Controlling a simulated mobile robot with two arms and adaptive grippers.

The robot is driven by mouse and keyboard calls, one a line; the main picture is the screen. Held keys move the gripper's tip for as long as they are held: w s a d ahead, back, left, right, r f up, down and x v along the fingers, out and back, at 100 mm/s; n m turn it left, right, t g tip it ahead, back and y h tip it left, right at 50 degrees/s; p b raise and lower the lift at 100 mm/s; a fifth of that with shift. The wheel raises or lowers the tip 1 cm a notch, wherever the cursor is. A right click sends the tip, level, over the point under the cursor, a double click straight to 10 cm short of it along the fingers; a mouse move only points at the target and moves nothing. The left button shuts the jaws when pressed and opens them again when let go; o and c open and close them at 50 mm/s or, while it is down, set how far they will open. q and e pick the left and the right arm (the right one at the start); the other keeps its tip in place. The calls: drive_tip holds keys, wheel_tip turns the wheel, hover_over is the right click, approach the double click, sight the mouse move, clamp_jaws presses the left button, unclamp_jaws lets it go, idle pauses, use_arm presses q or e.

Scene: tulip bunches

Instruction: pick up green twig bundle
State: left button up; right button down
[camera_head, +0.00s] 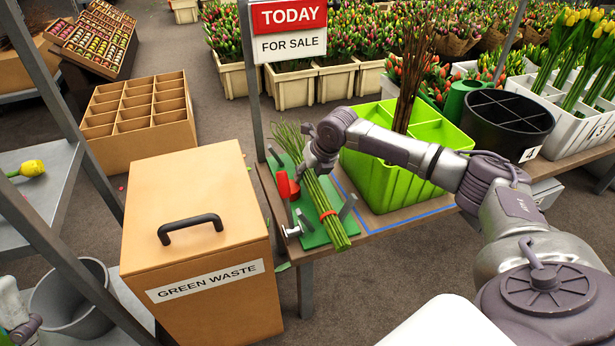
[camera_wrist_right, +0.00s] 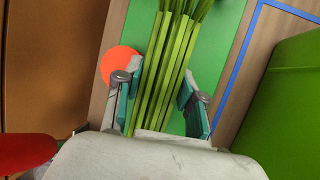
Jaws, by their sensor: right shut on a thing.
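The green twig bundle (camera_head: 328,205) lies lengthwise over a green board (camera_head: 313,238) at the left end of the wooden bench, with an orange-red band around its lower part. My right gripper (camera_head: 316,172) is at its upper part. In the right wrist view the two teal-padded fingers of my right gripper (camera_wrist_right: 163,112) stand on either side of the bundle's stems (camera_wrist_right: 166,70), shut on it. The fingertip contact is partly hidden. A part of my left gripper (camera_head: 18,322) shows at the lower left edge, cut off by the frame.
A red handle (camera_head: 287,186) and metal posts stand by the board. A bright green crate (camera_head: 382,180) with brown twigs is right of it, inside a blue tape outline. A green waste bin (camera_head: 195,230) stands left of the bench. A grey bucket (camera_head: 75,305) is at lower left.

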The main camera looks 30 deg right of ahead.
wheel_tip(320, 180, up, 4)
drive_tip(key=shift+r+p, duration=0.1)
drive_tip(key=shift+p, duration=0.65)
wheel_tip(320, 180, up, 3)
drive_tip(key=shift+r+p, duration=0.2)
drive_tip(key=shift+p, duration=0.45)
drive_tip(key=shift+r, duration=0.25)
use_arm(q)
drive_tip(key=w+f+g+y, duration=0.3)
drive_tip(key=w+f+g, duration=0.5)
drive_tip(key=f, duration=0.1)
drive_tip(key=shift+d+f, duration=0.25)
drive_tip(key=shift+d, duration=0.1)
drive_tip(key=shift+s, duration=0.1)
use_arm(e)
drive_tip(key=shift+a+f, duration=0.1)
